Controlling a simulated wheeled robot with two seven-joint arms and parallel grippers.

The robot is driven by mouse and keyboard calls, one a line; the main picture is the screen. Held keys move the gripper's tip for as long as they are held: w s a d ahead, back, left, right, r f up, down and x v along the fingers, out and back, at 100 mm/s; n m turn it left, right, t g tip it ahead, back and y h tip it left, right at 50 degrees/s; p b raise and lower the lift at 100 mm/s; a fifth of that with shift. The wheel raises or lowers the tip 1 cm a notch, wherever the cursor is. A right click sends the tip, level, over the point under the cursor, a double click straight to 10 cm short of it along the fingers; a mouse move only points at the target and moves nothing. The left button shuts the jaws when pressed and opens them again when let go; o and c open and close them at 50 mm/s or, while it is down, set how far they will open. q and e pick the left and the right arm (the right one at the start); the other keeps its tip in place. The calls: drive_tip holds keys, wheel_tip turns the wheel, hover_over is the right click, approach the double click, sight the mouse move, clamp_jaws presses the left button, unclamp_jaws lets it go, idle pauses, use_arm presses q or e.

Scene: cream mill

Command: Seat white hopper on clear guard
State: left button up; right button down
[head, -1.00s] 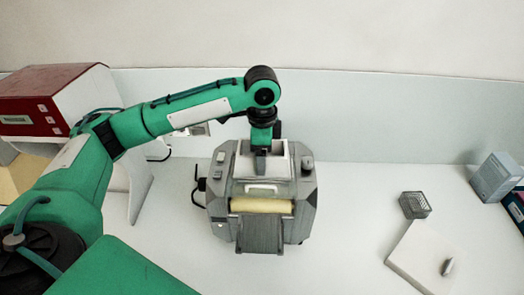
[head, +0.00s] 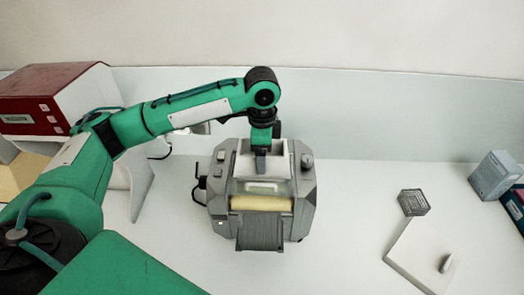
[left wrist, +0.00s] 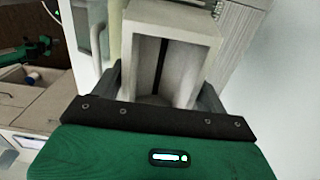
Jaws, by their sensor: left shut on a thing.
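The white hopper (head: 279,160) is a box with an open top, above the grey mill (head: 222,205) in the head view. My left gripper (head: 260,158) is shut on it from above. In the left wrist view the hopper (left wrist: 190,30) sits between the two fingers of my left gripper (left wrist: 162,88), its hollow inside visible. A pale see-through panel, seemingly the clear guard (head: 262,187), shows just below the hopper, above the cream roller (head: 262,204). I cannot tell whether the hopper touches the guard. My right gripper is not in view.
A red-fronted box (head: 40,98) stands at the left behind my arm. The table between the mill and the board is clear.

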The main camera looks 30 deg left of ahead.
use_arm(q)
drive_tip(key=o, duration=1.1)
drive_tip(key=shift+f, duration=0.1)
drive_tip(key=shift+o, duration=0.2)
drive_tip(key=shift+r, duration=0.3)
wheel_tip(320, 180, up, 13)
drive_tip(key=b, duration=0.3)
